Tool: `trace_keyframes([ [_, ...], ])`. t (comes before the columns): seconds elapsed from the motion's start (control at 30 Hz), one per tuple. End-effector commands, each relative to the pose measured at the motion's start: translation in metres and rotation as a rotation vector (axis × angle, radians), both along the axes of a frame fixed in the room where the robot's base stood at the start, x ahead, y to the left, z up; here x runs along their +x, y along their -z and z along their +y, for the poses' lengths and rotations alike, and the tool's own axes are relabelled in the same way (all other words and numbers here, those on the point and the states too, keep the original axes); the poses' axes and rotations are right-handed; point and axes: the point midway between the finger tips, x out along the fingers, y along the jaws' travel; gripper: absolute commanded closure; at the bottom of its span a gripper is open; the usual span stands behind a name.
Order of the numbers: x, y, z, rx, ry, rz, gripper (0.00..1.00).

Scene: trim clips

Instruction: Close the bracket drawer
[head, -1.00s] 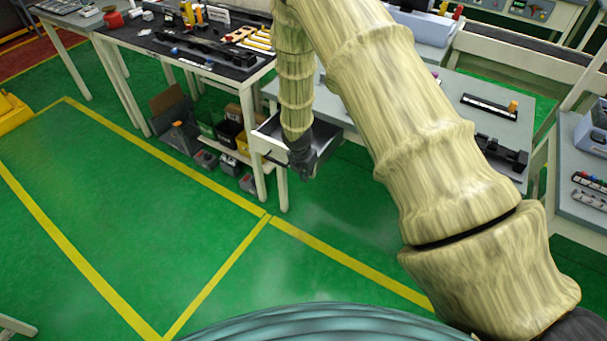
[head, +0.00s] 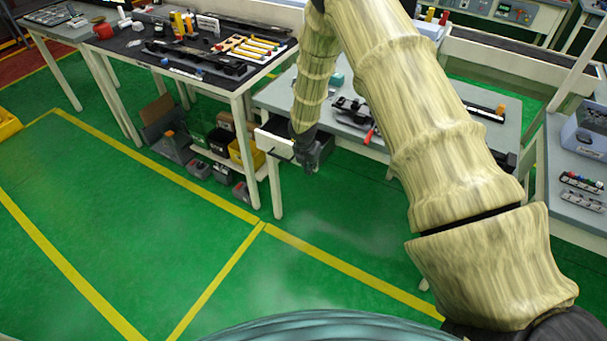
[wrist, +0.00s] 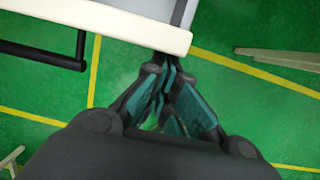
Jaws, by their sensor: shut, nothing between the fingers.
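The bracket drawer has a white front panel (head: 274,144) and hangs under the grey bench (head: 404,103), partly open. In the wrist view its front (wrist: 105,22) crosses the top left, with a dark bar handle (wrist: 45,56) on its outer face and a strip of grey interior behind it. My gripper (head: 311,167) is shut and empty, at the drawer's right end in the head view. In the wrist view my fingertips (wrist: 166,70) lie close by the front panel's right end; I cannot tell whether they touch it.
A dark-topped workbench (head: 200,52) with tools stands to the left, its leg near the drawer. Bins (head: 222,140) fill its lower shelf. A red-handled tool (head: 369,135) lies on the grey bench. The green floor in front is clear.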

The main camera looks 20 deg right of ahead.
Motion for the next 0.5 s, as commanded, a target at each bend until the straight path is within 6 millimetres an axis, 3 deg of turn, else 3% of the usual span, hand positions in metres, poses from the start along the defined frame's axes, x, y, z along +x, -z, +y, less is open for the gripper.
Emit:
trace_keyframes([
  [0.2, 0.025, 0.001, -0.033, 0.001, 0.004, -0.002, 1.0],
  [0.5, 0.047, 0.001, -0.06, 0.001, 0.002, -0.001, 1.0],
])
